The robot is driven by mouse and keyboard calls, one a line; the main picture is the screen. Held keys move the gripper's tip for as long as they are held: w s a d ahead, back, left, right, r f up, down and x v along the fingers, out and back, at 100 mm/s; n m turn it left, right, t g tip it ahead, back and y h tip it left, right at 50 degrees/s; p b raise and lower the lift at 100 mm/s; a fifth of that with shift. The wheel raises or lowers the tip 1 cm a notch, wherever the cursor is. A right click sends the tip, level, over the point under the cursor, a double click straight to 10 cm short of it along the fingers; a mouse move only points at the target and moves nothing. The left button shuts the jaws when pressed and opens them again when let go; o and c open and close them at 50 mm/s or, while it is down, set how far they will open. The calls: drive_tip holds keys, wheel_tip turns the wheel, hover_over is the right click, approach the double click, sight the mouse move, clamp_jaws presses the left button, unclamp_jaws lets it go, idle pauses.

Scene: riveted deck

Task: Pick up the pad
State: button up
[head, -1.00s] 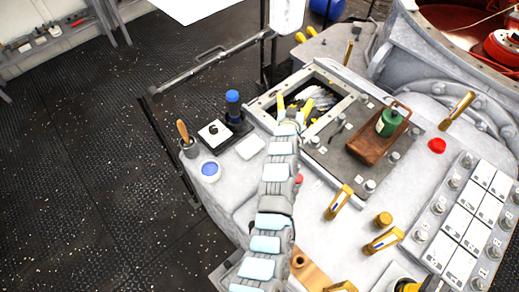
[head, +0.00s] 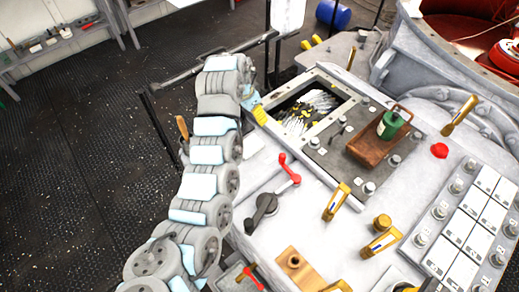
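The pad seems to be the pale flat piece (head: 252,146) on the light grey deck, just right of my arm. It is partly hidden and hard to tell from the deck. My gripper (head: 257,108) is beyond the pad, at the left edge of the framed opening. A yellow finger shows there. The rest of the gripper is hidden behind my arm, so its opening cannot be seen. I see nothing clearly held.
A wooden tray (head: 366,150) carries a green bottle (head: 390,126).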

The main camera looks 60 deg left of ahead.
drive_tip(key=s+r+g, duration=0.1)
drive_tip(key=s, duration=0.2)
hover_over(249, 145)
drive_tip(key=shift+h, duration=0.4)
wheel_tip(249, 145, down, 12)
drive_tip(key=shift+a+r, duration=0.1)
drive_tip(key=shift+r, duration=0.15)
drive_tip(key=shift+f+p, duration=0.55)
drive_tip(key=shift+f, duration=0.65)
drive_tip(key=shift+w+f, duration=0.15)
drive_tip(key=shift+f, duration=1.45)
drive_tip(key=c, duration=1)
drive_tip(key=shift+o, duration=0.2)
drive_tip(key=shift+r, duration=0.1)
